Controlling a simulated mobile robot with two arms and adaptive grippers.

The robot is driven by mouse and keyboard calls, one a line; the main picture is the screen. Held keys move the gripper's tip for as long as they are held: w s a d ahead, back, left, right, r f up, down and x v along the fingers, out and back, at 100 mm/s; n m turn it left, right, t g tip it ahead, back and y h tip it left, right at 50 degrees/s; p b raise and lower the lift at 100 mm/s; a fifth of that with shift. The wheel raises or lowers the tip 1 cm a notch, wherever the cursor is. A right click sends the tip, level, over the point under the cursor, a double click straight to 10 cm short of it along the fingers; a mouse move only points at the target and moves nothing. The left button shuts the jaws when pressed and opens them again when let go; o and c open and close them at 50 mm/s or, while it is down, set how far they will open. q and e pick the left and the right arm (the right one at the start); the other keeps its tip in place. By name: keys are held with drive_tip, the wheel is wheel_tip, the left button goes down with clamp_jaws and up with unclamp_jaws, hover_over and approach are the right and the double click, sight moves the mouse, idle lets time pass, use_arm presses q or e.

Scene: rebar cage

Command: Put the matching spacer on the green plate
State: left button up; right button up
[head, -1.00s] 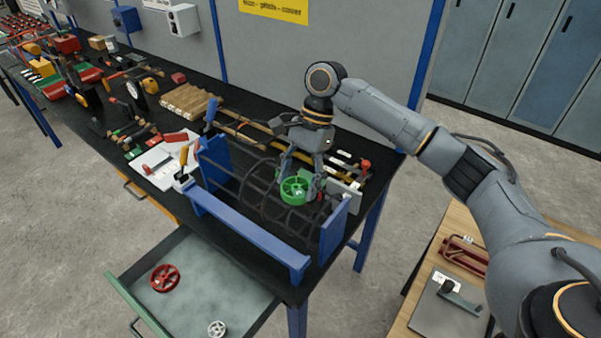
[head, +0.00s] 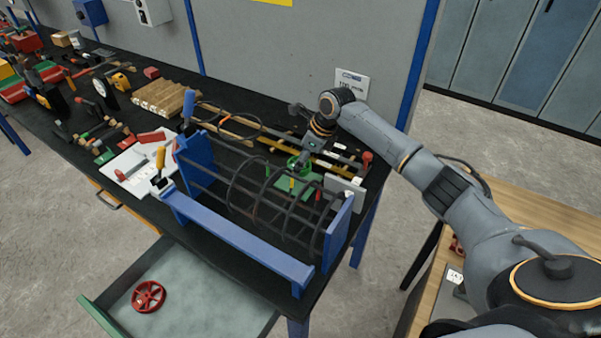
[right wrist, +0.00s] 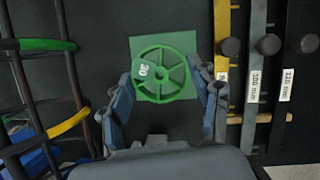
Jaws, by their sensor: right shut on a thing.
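A green spoked spacer (head: 296,162) is between the fingers of my right gripper (head: 302,158), behind the rebar cage. In the right wrist view my right gripper (right wrist: 164,80) is shut on the spacer (right wrist: 160,75), with one finger on each side of its rim. The green plate (head: 284,187) lies on the black bench. In the right wrist view the spacer overlaps the plate (right wrist: 146,43), whose far part shows beyond the rim. I cannot tell whether they touch. My left gripper is not in view.
The rebar cage (head: 262,194) stands in a blue frame (head: 235,235) in front of the plate. Labelled strips (right wrist: 256,60) lie right of the plate in the wrist view. A red wheel (head: 149,296) sits in the open drawer (head: 190,285).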

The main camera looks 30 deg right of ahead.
sight(301, 173)
drive_tip(key=shift+f, duration=2.35)
drive_tip(key=shift+p, duration=0.3)
drive_tip(key=o, duration=0.9)
drive_tip(key=shift+f, duration=0.1)
drive_tip(key=shift+o, duration=0.2)
drive_tip(key=b+v, duration=0.1)
drive_tip(key=v, duration=1.1)
